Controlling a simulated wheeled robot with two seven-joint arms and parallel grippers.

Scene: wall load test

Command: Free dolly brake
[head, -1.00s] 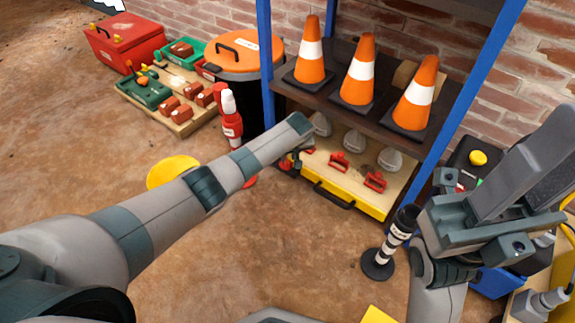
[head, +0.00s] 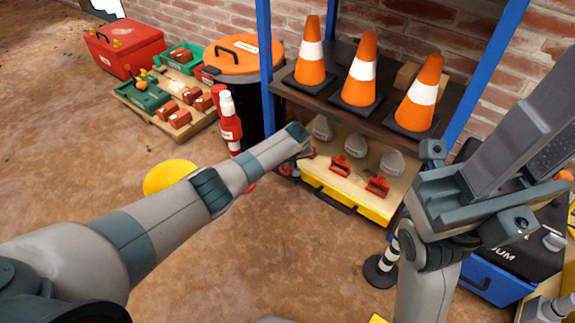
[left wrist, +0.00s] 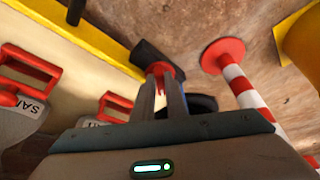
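The dolly (head: 327,193) is a low, yellow-edged platform under the shelf, with a dark handle on its front. Red-handled pieces (head: 340,165) sit on its pale top. My left gripper (left wrist: 170,78) is at the dolly's near left corner, by a dark bar with a red collar (left wrist: 160,69) and a dark, wheel-like part (left wrist: 203,103). Its two fingers are close together around or beside a red part; whether they grip it is unclear. In the head view the left arm's end hides that corner. My right gripper (head: 535,135) is raised at the right, away from the dolly.
Orange cones (head: 360,72) stand on the shelf above the dolly. A red-and-white post (head: 229,125) stands left of it. A black-and-white post (head: 381,271) stands in front of it, partly behind my right arm. A yellow disc (head: 170,176) lies on the floor. Open floor lies in front.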

